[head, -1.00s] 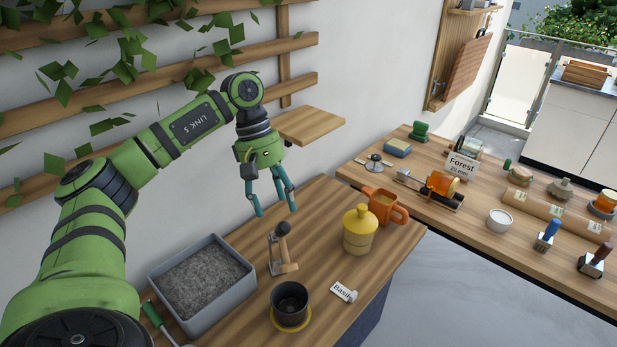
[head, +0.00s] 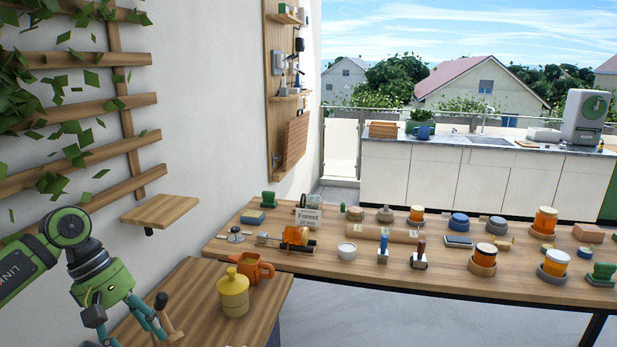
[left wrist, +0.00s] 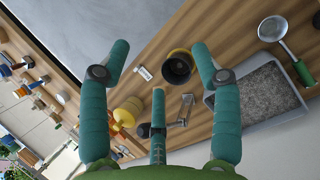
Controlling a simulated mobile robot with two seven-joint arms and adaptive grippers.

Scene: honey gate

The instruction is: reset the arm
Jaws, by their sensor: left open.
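My left arm comes in at the lower left of the head view, and its green gripper (head: 132,325) hangs over the near wooden table (head: 190,275). In the left wrist view its teal fingers (left wrist: 160,62) are spread wide with nothing between them. Below them in that view are a black pot (left wrist: 178,67) with a yellow rim, a small white label (left wrist: 143,73), a metal lever piece (left wrist: 182,108) and a grey tray of gravel (left wrist: 262,95). My right gripper is in neither view.
A long table (head: 400,270) with several jars and stamps runs to the right. A white counter (head: 480,175) stands behind.

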